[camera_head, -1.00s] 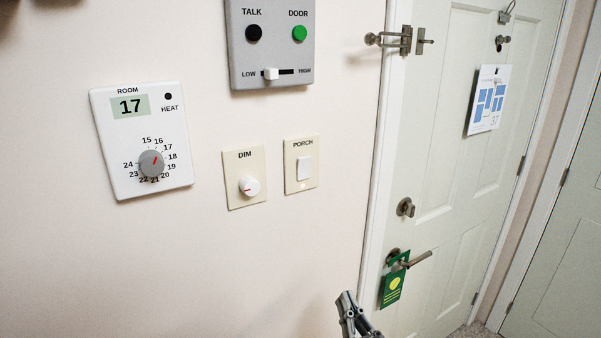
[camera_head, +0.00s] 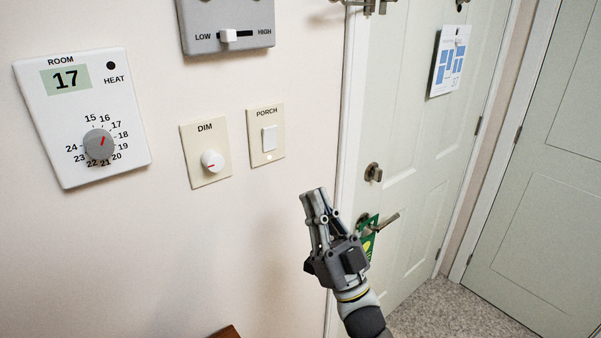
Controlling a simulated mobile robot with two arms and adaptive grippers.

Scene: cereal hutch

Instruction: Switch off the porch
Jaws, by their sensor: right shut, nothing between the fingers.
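The PORCH switch (camera_head: 269,139) is a white rocker on a cream wall plate (camera_head: 254,152). A small pale dot, which looks lit, sits below the rocker. My right gripper (camera_head: 316,193) is shut and empty, with its fingers pointing up. It shows below and to the right of the PORCH plate, apart from it in the picture. It covers part of the green door tag (camera_head: 371,222). My left gripper is out of view.
The DIM knob (camera_head: 212,160) is just left of the PORCH plate. The door handle (camera_head: 386,222) is right of my gripper. A brown edge (camera_head: 228,332) shows at the bottom.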

